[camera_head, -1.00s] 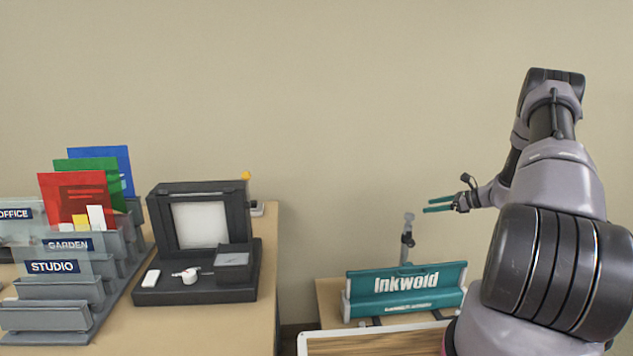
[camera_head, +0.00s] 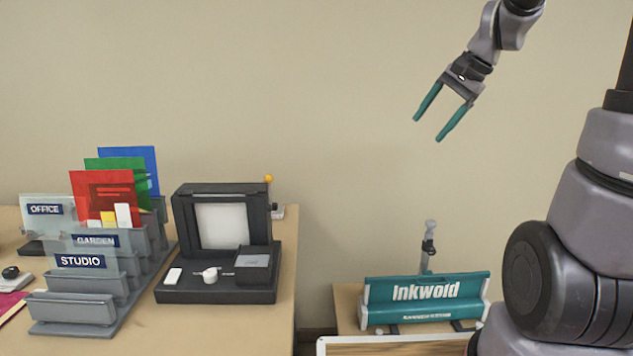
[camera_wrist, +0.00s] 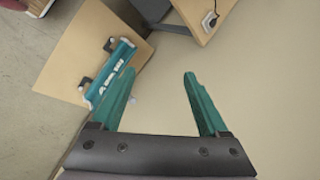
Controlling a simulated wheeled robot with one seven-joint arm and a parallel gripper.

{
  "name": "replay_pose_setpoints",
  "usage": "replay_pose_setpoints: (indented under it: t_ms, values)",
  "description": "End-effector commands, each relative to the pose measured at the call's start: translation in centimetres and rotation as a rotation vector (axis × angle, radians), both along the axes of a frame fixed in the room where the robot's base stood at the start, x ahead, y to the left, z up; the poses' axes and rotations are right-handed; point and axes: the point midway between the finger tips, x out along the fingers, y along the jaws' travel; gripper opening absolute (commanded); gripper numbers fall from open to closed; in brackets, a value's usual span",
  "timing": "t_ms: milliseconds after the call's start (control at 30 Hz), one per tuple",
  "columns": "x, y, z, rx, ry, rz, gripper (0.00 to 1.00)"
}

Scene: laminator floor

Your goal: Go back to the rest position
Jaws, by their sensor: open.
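My gripper (camera_head: 441,117) is open and empty, with two teal fingers spread apart. In the head view it is raised high against the bare wall, above and clear of the teal Inkwold machine (camera_head: 424,297). In the wrist view my gripper (camera_wrist: 158,100) shows nothing between its fingers but the plain wall. The Inkwold machine also shows there, tilted, on a wooden table (camera_wrist: 75,65) at the upper left.
A desk (camera_head: 240,325) at the left holds a dark device (camera_head: 178,225) with a pale panel. Beside it stands a grey rack (camera_head: 75,308) with STUDIO, GARDEN and OFFICE labels and red, green and blue sheets. The wall area around my gripper is free.

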Motion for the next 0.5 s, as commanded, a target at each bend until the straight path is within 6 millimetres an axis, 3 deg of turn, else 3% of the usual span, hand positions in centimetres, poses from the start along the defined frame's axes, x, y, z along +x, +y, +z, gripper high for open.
replay_pose_setpoints:
  t_ms: [100, 300, 500]
  values:
    - [-4.6, 1.2, 1.9, -0.111, -0.09, 0.093, 0.78]
    - [-11.4, 1.9, 3.3, -0.286, -0.234, 0.23, 0.78]
    - [-15.7, 1.7, 3.3, -0.403, -0.337, 0.316, 0.78]
